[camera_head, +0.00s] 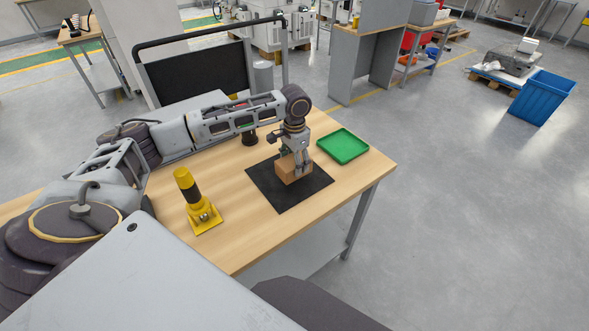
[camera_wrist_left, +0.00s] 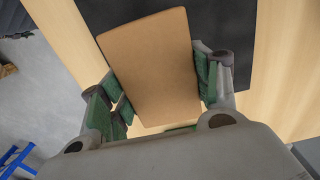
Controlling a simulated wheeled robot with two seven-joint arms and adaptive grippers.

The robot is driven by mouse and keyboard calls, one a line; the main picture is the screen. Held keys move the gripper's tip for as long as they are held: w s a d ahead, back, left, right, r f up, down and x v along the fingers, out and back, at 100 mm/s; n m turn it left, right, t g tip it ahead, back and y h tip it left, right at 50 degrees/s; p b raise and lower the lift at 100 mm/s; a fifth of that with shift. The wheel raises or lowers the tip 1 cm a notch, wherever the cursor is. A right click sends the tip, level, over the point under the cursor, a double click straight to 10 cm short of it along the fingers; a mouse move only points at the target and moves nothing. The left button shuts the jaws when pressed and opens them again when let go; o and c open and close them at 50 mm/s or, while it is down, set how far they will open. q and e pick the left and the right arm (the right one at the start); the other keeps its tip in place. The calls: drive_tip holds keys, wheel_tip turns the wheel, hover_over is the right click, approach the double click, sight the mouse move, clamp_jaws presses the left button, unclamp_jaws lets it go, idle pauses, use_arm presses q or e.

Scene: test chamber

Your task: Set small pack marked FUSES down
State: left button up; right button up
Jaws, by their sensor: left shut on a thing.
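The small pack (camera_head: 293,170) is a plain brown cardboard box; I see no FUSES marking on the faces in view. My left gripper (camera_head: 293,160) points down and is shut on the pack, over the black mat (camera_head: 262,183) on the wooden table (camera_head: 240,230). In the left wrist view the pack (camera_wrist_left: 152,62) fills the space between the green-padded fingers (camera_wrist_left: 160,88). I cannot tell whether its underside touches the mat. My right gripper is not in view.
A green tray (camera_head: 343,146) lies right of the mat near the table's far right edge. A yellow and black post (camera_head: 190,190) stands left of the mat. A dark object (camera_head: 249,138) stands behind the mat, under my left arm.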

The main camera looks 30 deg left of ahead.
use_arm(q)
drive_tip(key=shift+f, duration=0.1)
drive_tip(key=shift+f, duration=1.8)
drive_tip(key=o, duration=1.1)
wheel_tip(320, 180, up, 12)
drive_tip(key=shift+r+b, duration=0.1)
drive_tip(key=shift+b, duration=0.2)
drive_tip(key=shift+o, duration=0.4)
